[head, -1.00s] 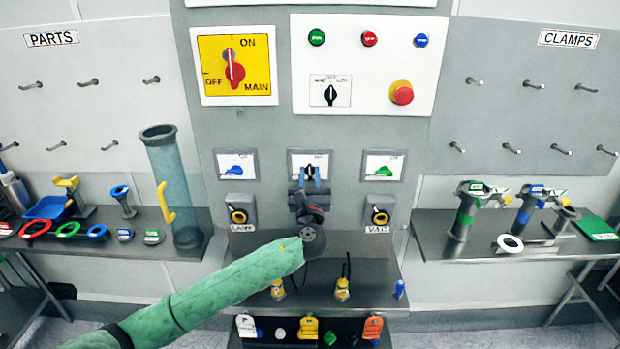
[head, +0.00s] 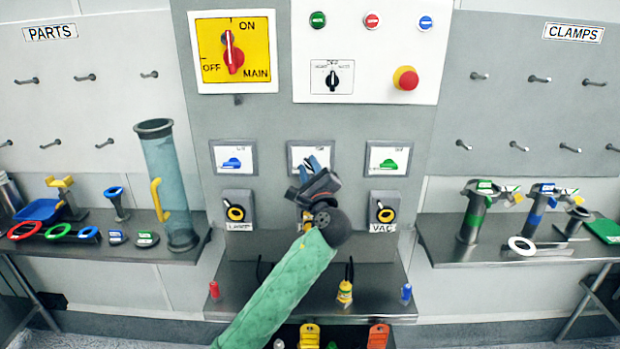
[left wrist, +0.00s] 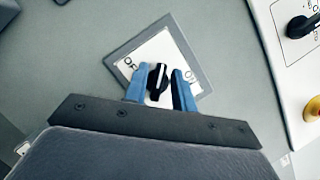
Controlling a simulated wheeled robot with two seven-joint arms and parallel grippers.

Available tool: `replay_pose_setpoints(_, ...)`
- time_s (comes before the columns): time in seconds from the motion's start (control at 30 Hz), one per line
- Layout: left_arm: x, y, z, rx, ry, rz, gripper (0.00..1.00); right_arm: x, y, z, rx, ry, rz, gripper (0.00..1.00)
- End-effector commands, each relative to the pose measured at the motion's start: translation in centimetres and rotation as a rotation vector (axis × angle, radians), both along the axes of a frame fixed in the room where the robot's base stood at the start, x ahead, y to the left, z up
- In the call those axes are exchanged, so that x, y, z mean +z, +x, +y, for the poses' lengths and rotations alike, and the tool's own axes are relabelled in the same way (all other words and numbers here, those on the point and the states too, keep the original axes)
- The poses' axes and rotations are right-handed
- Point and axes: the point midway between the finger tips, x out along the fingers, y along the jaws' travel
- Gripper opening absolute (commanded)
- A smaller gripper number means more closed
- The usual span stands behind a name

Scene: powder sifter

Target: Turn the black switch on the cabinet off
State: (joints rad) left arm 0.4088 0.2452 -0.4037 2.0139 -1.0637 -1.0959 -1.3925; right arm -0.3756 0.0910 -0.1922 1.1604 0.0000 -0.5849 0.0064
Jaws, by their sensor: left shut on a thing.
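The black switch (left wrist: 157,79) sits on a grey-framed white plate (left wrist: 146,50) on the cabinet, with OFF lettering at its left and ON at its right. My left gripper (left wrist: 158,88) has one blue finger on each side of the switch and is shut on it. In the head view, the left gripper (head: 312,166) is tilted in front of the middle plate (head: 296,151) and hides the switch there. The exact angle of the switch against its labels is hard to read. My right gripper is not in view.
Above are the red main switch (head: 232,52), a small black selector (head: 333,75) and a red emergency button (head: 405,78). Yellow-ringed knobs, LAMP (head: 236,212) and VAC (head: 385,212), flank my arm. A shelf (head: 385,300) with small parts lies below.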

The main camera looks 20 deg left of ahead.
Motion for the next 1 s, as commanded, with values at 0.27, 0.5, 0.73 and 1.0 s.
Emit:
replay_pose_setpoints(0.27,-0.4,0.0,0.0,-0.001,-0.257,-0.070,0.04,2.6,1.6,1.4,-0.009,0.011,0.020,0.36)
replay_pose_setpoints(0.5,-0.4,0.0,0.0,0.001,-0.466,-0.131,0.03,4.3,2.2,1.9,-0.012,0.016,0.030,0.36)
replay_pose_setpoints(0.73,-0.5,-0.1,0.1,0.000,-0.628,-0.178,0.03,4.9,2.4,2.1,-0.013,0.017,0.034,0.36)
replay_pose_setpoints(1.0,-0.5,-0.1,0.1,0.001,-0.741,-0.211,0.03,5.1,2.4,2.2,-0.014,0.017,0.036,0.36)
